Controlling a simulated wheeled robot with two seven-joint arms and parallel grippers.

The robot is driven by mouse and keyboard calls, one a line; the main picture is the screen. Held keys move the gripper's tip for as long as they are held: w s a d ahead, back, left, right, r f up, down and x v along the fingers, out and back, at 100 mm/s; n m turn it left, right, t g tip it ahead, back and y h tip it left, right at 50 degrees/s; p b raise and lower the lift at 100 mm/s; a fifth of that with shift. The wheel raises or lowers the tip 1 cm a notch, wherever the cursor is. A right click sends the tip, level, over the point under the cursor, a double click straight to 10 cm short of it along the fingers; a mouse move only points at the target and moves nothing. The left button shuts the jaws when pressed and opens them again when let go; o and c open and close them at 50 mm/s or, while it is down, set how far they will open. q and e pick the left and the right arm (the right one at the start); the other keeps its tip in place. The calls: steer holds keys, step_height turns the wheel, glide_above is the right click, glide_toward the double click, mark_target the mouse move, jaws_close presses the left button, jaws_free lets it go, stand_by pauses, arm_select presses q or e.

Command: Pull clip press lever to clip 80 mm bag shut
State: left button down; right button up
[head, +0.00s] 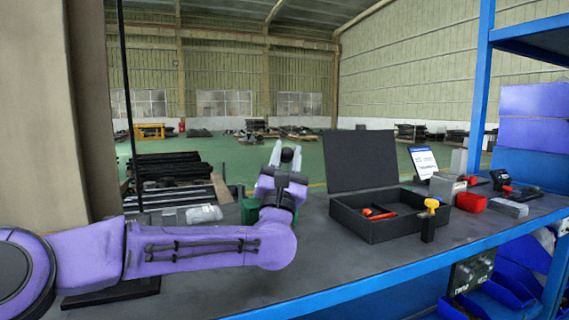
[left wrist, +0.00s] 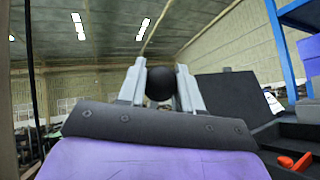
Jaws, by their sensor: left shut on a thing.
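My left gripper (head: 286,160) points upward over the bench, its two grey fingers shut on a black ball knob (head: 287,154). In the left wrist view the round knob (left wrist: 160,83) sits between the fingers. I take it for the end of the clip press lever; the lever's shaft is hidden behind the gripper. A green body (head: 250,211) shows partly behind my left wrist, perhaps the press. A clear, pale packet (head: 204,214) lies left of it; I cannot tell if it is the bag. My right gripper is not in view.
An open black case (head: 372,231) with an orange-red tool (head: 378,213) stands right of my arm. A yellow-topped post (head: 430,222) stands at its front corner. A thin black pole (head: 127,100) rises at left.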

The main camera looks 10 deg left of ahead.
arm_select(q)
steer(key=shift+d, duration=0.1)
steer(key=c, duration=0.8)
jaws_free()
steer(key=shift+c, duration=0.2)
steer(key=shift+s+r, duration=0.1)
steer(key=shift+s, duration=0.05)
steer(key=shift+f, duration=0.25)
steer(key=b+v, duration=0.1)
steer(key=v, duration=0.4)
steer(key=shift+s, duration=0.35)
steer(key=s+b, duration=0.1)
steer(key=s, duration=1)
steer(key=shift+r, duration=0.2)
steer(key=shift+s+d, duration=0.1)
steer(key=shift+d, duration=0.05)
